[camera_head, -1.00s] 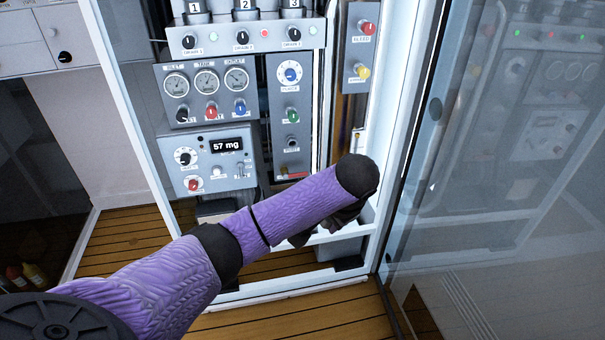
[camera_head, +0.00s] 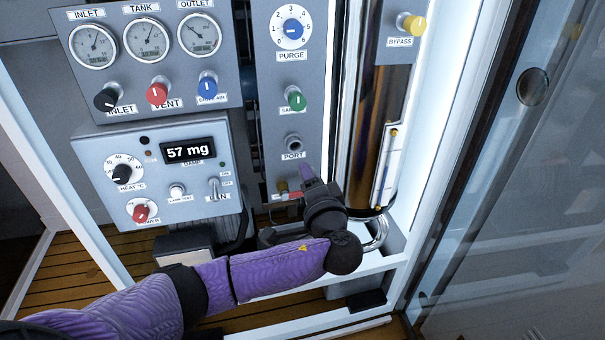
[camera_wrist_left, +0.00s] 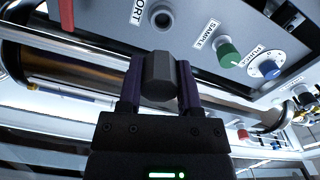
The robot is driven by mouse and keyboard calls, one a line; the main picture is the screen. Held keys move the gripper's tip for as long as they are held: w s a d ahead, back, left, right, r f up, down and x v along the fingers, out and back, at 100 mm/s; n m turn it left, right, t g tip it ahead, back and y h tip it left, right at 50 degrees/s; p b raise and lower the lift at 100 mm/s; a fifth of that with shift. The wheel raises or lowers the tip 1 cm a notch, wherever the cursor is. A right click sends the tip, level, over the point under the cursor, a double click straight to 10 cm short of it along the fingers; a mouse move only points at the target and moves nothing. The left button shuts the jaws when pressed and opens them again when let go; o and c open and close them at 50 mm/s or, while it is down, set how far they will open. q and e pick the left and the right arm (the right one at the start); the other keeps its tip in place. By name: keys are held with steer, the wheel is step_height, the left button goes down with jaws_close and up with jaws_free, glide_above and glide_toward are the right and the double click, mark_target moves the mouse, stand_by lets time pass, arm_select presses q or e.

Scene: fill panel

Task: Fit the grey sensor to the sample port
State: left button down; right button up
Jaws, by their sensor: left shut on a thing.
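The sample port (camera_head: 293,143) is a round socket above the PORT label on a grey panel strip. It also shows in the left wrist view (camera_wrist_left: 162,18). My left gripper (camera_head: 309,178) is just below the port in the head view. In the left wrist view my left gripper (camera_wrist_left: 160,88) is shut on the grey sensor (camera_wrist_left: 160,76), a dark grey faceted block between its two purple fingers. The sensor appears apart from the port, with its far end toward the panel. In the head view I cannot make out the sensor. My right gripper is not in view.
The green sample knob (camera_head: 295,98) and blue purge dial (camera_head: 293,28) sit above the port. A box with a "57 mg" display (camera_head: 188,151) stands left. A shiny vertical cylinder (camera_head: 375,110) and a glass door (camera_head: 510,180) are on the right.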

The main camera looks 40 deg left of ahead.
arm_select(q)
steer(key=shift+w+a+f, duration=0.1)
steer(key=shift+w, duration=0.05)
steer(key=shift+s+r, duration=0.2)
steer(key=shift+r, duration=0.05)
steer(key=shift+s+p, duration=0.1)
steer(key=shift+p, duration=0.35)
steer(key=x, duration=0.1)
steer(key=b+x, duration=0.2)
steer(key=shift+w+a+f, duration=0.25)
steer(key=shift+w, duration=0.1)
steer(key=shift+r+b+x, duration=0.2)
steer(key=shift+b+x, duration=0.15)
steer(key=shift+x, duration=0.55)
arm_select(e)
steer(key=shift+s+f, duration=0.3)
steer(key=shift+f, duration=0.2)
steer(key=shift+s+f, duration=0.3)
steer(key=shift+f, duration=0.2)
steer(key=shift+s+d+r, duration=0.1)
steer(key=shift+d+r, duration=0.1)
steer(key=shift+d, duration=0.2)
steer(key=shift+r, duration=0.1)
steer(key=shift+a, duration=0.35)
